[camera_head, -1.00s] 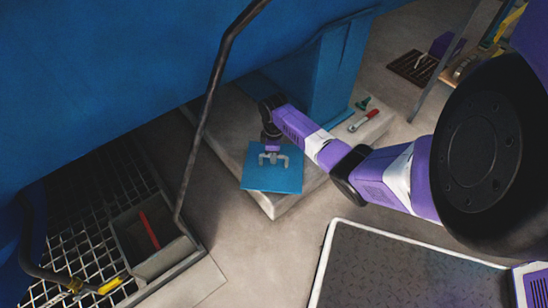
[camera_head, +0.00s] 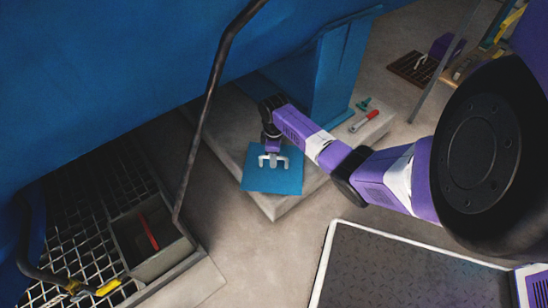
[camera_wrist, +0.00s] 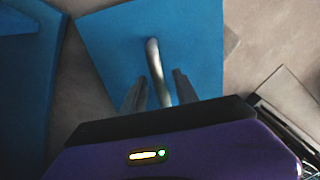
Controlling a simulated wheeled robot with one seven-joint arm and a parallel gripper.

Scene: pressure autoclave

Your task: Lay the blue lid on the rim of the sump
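The blue lid (camera_head: 272,182), a flat square plate, lies on the concrete plinth beside the blue support. Its pale bar handle (camera_wrist: 153,55) stands up from the middle of the plate in the wrist view. My gripper (camera_head: 272,160) is down over the lid at the handle. In the wrist view the two fingers (camera_wrist: 157,88) are apart, with the handle between them and gaps showing beside it. The sump (camera_head: 187,250) is an uncovered rectangular pit at the lower left, with a red object (camera_head: 149,231) inside.
A metal grating (camera_head: 75,215) adjoins the sump on the left. A dark bent rail (camera_head: 207,105) rises between sump and plinth. A red-and-white tool (camera_head: 364,121) lies on the plinth (camera_head: 275,208). A yellow-ended bar (camera_head: 108,287) is near the grating. Bare floor lies between plinth and sump.

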